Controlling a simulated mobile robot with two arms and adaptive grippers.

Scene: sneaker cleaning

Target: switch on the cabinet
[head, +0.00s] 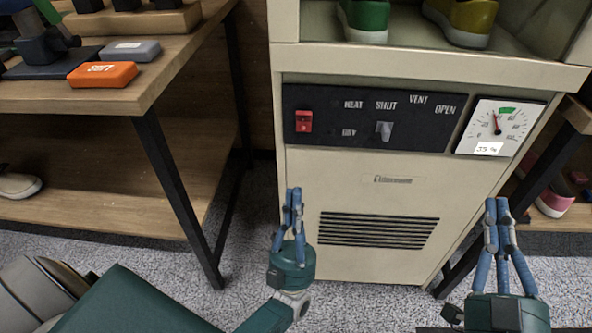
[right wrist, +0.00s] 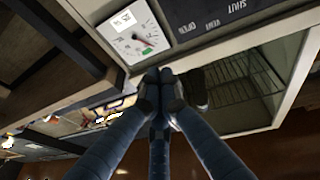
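The cream cabinet (head: 360,242) stands in front of me. Its black control panel (head: 330,133) carries a red rocker switch (head: 304,121) at the left and a grey knob (head: 385,130) in the middle. Labels around the knob read HEAT, SHUT, VENT, OPEN and one that looks like DRY. A white gauge (head: 502,127) is at the panel's right; it also shows in the right wrist view (right wrist: 131,35). My left gripper (head: 293,191) is below the switch, fingers close together and empty. My right gripper (head: 498,202) is below the gauge, fingertips together and empty.
A green shoe (head: 366,17) and a yellow shoe (head: 470,20) stand inside the cabinet above the panel. A wooden table (head: 150,80) at the left holds an orange SUIT-like labelled block (head: 102,74) and a grey block (head: 130,50). The space before the panel is clear.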

